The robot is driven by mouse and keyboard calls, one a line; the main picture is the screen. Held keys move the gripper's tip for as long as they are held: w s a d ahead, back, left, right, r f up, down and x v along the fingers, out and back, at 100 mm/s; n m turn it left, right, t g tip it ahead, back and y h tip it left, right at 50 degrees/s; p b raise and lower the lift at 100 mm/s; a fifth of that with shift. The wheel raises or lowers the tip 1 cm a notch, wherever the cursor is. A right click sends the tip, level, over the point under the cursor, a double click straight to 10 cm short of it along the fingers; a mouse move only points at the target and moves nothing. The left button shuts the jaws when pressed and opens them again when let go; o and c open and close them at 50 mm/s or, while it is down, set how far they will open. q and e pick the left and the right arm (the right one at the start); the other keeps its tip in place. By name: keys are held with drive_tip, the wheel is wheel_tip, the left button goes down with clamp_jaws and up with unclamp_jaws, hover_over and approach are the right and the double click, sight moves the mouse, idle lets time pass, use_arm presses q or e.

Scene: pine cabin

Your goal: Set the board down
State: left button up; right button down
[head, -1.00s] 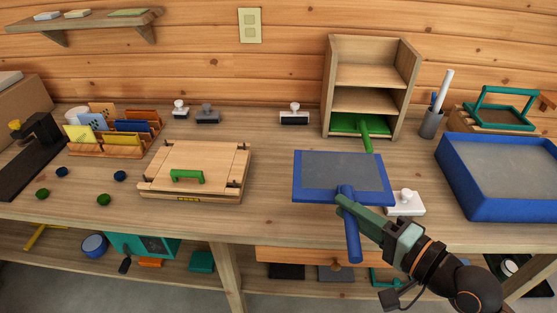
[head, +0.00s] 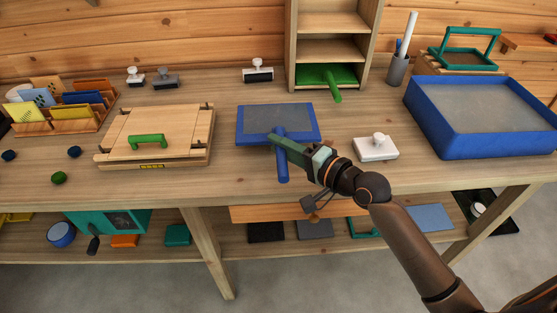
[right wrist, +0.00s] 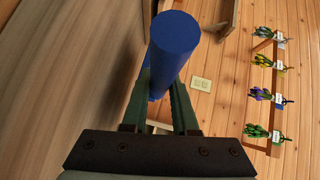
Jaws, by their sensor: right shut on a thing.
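The board (head: 262,118) has a grey face, a blue frame and a blue round handle (head: 283,168) pointing toward me. My right gripper (head: 279,141) is shut on the handle, near where it joins the frame. The board lies roughly level over the bench, right of the wooden press; I cannot tell whether it touches the bench top. In the right wrist view the blue handle (right wrist: 178,45) stands between the two green fingers, and the rest of the board is mostly hidden. My left gripper is not in view.
The wooden press (head: 175,125) with a green handle stands left on the bench (head: 350,178). A white stamp block (head: 376,150) and a blue tray (head: 470,140) are to the right. A shelf unit (head: 330,45) behind holds a green board (head: 320,76). Bare bench lies between press and board.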

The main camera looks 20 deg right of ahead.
drive_tip(key=shift+w+a+f, duration=0.1)
drive_tip(key=shift+w+f, duration=0.3)
drive_tip(key=shift+w+f+b, duration=0.1)
drive_tip(key=shift+f+b, duration=0.65)
drive_tip(key=shift+f, duration=1)
drive_tip(key=c, duration=1)
unclamp_jaws()
drive_tip(key=shift+f, duration=0.1)
drive_tip(key=shift+r, duration=0.2)
drive_tip(key=shift+v, duration=6.05)
drive_tip(key=shift+f, duration=0.1)
